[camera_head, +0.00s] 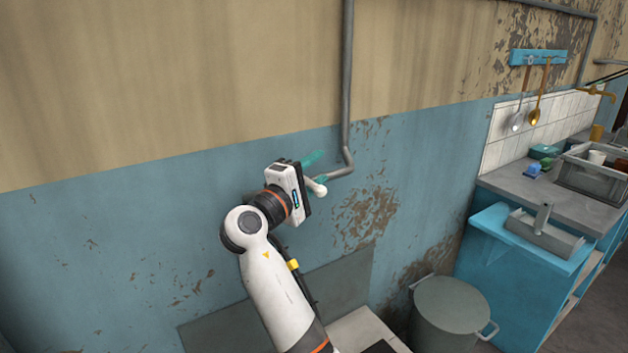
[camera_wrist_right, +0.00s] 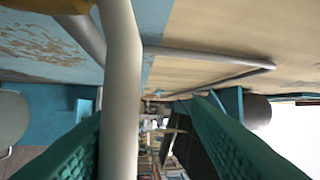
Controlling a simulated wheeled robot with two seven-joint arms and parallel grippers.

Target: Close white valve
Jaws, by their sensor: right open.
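The white valve's handle (camera_head: 317,188) shows as a short pale bar with a rounded end at the wall, by the lower bend of a grey pipe (camera_head: 346,90). My right gripper (camera_head: 321,167) is at this spot, its teal fingers spread apart and partly covering the valve. In the right wrist view, a pale bar (camera_wrist_right: 121,85), seemingly the valve handle, runs between the open fingers (camera_wrist_right: 150,108) and overlaps the left-hand one. I cannot tell whether it touches a finger. The valve's body is hidden. My left gripper is not in view.
A grey lidded bin (camera_head: 450,303) stands on the floor below, right of my arm. Utensils hang from a blue rack (camera_head: 538,57).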

